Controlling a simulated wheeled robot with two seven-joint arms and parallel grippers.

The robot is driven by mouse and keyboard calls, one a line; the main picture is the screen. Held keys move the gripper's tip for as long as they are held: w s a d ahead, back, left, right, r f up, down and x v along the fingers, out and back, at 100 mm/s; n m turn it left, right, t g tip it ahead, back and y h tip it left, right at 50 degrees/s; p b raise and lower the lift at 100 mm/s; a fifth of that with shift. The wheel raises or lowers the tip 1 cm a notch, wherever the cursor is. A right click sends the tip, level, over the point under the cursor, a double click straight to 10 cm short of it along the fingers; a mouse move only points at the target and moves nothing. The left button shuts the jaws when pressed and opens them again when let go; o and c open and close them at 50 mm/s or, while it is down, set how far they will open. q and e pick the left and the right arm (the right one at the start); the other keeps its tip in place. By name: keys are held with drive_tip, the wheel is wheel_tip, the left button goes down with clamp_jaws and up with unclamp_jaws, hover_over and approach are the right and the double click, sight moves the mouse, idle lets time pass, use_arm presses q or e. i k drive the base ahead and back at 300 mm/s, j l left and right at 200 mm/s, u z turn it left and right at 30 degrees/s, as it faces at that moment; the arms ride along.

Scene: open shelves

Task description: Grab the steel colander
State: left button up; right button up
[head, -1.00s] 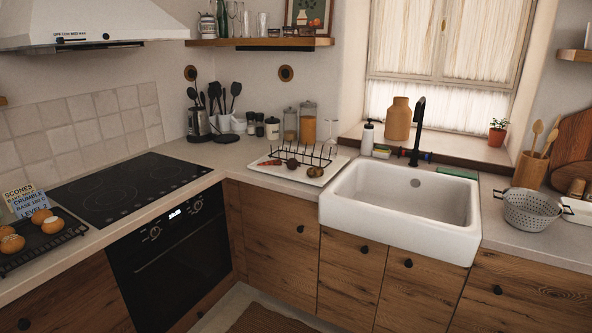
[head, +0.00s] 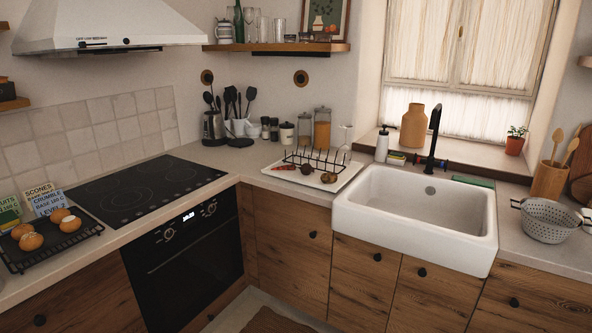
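The steel colander (head: 549,221) is a grey perforated bowl with dark side handles. It stands upright on the counter (head: 520,248) to the right of the sink, in the right part of the head view. Its right handle lies close to a white item at the picture's edge. Neither of my grippers shows in the head view, and nothing is seen touching the colander.
The white sink (head: 413,227) with a black faucet (head: 433,137) lies left of the colander. A wooden utensil pot (head: 549,181) stands behind it. A dish rack (head: 312,168), a black hob (head: 145,190) and a rack of scones (head: 48,243) stand further left.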

sight(546, 223)
drive_tip(key=z, duration=1.45)
drive_tip(key=i+l+u, duration=0.5)
drive_tip(key=i, duration=0.6)
drive_tip(key=i+l+u, duration=0.5)
drive_tip(key=i+l, duration=0.45)
drive_tip(key=l, duration=0.1)
